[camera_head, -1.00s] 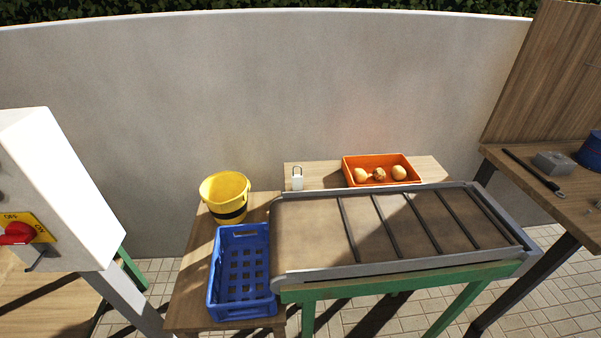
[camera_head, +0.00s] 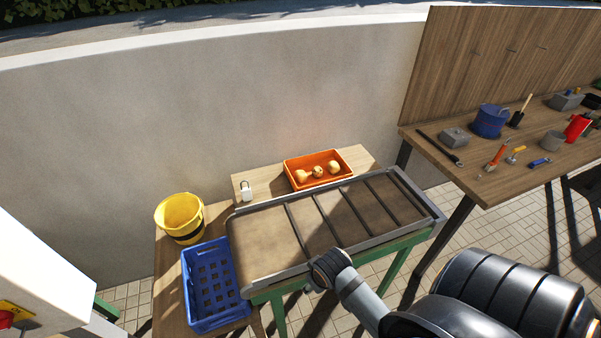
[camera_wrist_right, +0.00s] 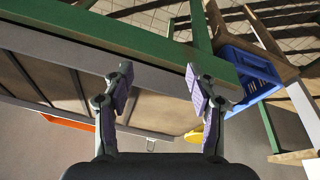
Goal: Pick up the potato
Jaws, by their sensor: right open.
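Three potatoes lie in an orange tray (camera_head: 321,184) behind the conveyor in the head view: a left potato (camera_head: 301,175), a middle potato (camera_head: 318,171) and a right potato (camera_head: 333,167). My right arm reaches in from the lower right of the head view, its far end near the conveyor's front edge. My right gripper (camera_wrist_right: 158,75) is open and empty in the right wrist view, close to the conveyor's green and grey frame. An orange strip of the tray shows at the left there (camera_wrist_right: 68,120); no potato shows. My left gripper is not in view.
The conveyor (camera_head: 262,240) with dark crossbars stands between my right arm and the tray. A blue crate (camera_head: 190,292) and yellow bucket (camera_head: 180,215) stand at its left. A small white item (camera_head: 246,190) is left of the tray. A tool bench (camera_head: 500,180) stands at right.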

